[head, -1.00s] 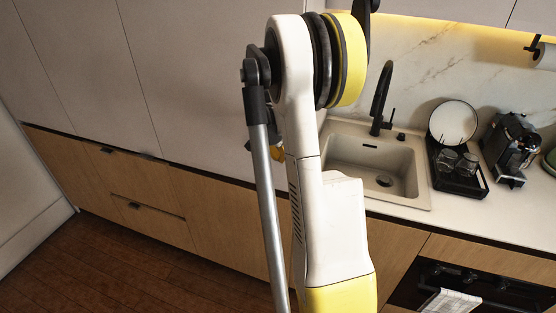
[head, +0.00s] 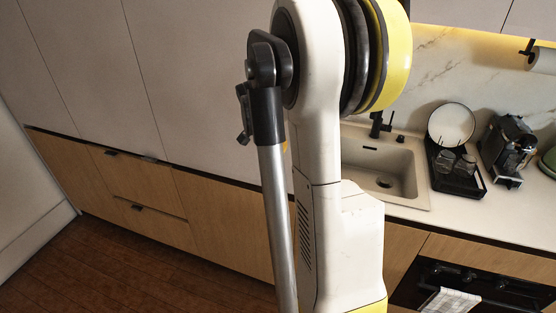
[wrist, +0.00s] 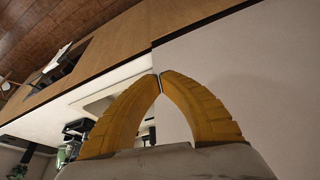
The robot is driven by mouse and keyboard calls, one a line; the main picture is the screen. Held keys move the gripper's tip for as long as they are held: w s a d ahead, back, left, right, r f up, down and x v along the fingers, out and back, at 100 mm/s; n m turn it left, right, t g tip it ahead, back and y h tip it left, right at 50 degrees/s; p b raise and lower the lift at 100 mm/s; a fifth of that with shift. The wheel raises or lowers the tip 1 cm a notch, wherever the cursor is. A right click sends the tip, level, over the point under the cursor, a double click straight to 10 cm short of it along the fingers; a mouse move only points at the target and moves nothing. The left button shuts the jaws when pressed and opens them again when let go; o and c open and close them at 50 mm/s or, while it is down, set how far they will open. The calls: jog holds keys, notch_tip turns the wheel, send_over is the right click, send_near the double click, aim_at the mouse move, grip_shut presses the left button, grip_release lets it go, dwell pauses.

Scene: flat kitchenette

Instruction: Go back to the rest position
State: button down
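My gripper (wrist: 158,76) shows in the wrist view with its two yellow fingers meeting at the tips. It is shut, with nothing visible between the fingers. In the head view my raised arm fills the middle of the picture and the gripper cannot be made out. The wrist view is tilted; the counter and sink lie behind the left finger.
The sink (head: 400,183) lies right of my arm, partly hidden by it. A black dish rack (head: 463,183) with a white plate (head: 451,123) and glasses stands beside it. A coffee machine (head: 508,150) is further right. A towel (head: 450,303) hangs at the oven (head: 490,285). The floor (head: 130,265) at left is clear.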

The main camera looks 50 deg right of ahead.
jog(key=shift+v, duration=1.05)
jog(key=shift+s+a, duration=0.1)
jog(key=shift+a, duration=0.05)
jog(key=s+a+f+n+t+y+b, duration=0.15)
jog(key=a+n+t+b, duration=0.5)
jog(key=a, duration=1.55)
jog(key=s+a+f+n+y+b, duration=0.1)
jog(key=s+a+f+n+b, duration=0.2)
jog(key=a, duration=0.5)
jog(key=s+a+f+n+y+b, duration=0.2)
jog(key=s+a+f+n+b, duration=0.2)
jog(key=a+n, duration=0.3)
jog(key=shift+s+a, duration=0.6)
jog(key=shift+s, duration=0.15)
